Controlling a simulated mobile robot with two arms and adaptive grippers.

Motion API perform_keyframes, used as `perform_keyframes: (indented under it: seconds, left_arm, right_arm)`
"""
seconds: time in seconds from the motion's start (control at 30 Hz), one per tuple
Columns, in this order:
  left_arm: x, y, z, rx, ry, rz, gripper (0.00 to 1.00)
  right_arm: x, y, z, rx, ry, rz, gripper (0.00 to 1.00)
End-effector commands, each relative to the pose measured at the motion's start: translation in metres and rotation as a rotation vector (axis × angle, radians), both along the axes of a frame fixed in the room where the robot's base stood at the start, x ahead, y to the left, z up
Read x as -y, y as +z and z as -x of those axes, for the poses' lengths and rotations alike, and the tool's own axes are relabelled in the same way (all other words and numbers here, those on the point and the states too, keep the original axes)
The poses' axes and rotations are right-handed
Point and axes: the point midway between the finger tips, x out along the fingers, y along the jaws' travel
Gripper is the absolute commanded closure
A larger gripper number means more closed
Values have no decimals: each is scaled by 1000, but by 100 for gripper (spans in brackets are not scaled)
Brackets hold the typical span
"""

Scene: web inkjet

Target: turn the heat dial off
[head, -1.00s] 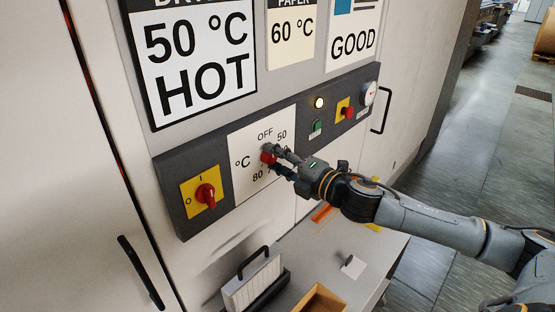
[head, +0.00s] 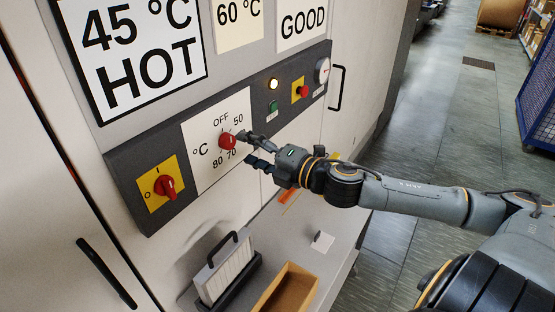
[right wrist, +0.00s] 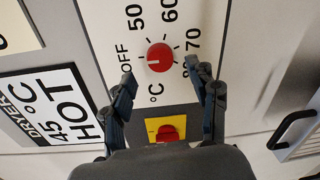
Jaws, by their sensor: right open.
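The heat dial (head: 228,141) is a round red knob on a white plate marked OFF, 50, 70, 80 and °C. In the right wrist view the dial (right wrist: 160,57) carries a small white mark on its left side, toward the word OFF. My right gripper (head: 246,148) is open and empty, just off the plate to the right of the dial. In the right wrist view its fingers (right wrist: 160,80) are spread, with the dial seen between and beyond their tips. My left gripper is not in view.
A red rotary switch on a yellow plate (head: 165,187) sits left of the dial. A lit lamp (head: 273,85), green button (head: 273,107) and red button (head: 302,91) are to the right. The sign (head: 137,55) reads 45 °C HOT. An open box (head: 286,290) is below.

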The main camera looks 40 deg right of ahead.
Motion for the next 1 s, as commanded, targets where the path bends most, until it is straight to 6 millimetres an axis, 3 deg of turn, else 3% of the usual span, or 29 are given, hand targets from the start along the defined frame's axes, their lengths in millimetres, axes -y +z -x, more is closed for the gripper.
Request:
perform_keyframes:
  seconds: [1.0]
  left_arm:
    - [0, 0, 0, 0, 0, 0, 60]
  right_arm:
    - [20, 4, 68, -1, 3, 0, 41]
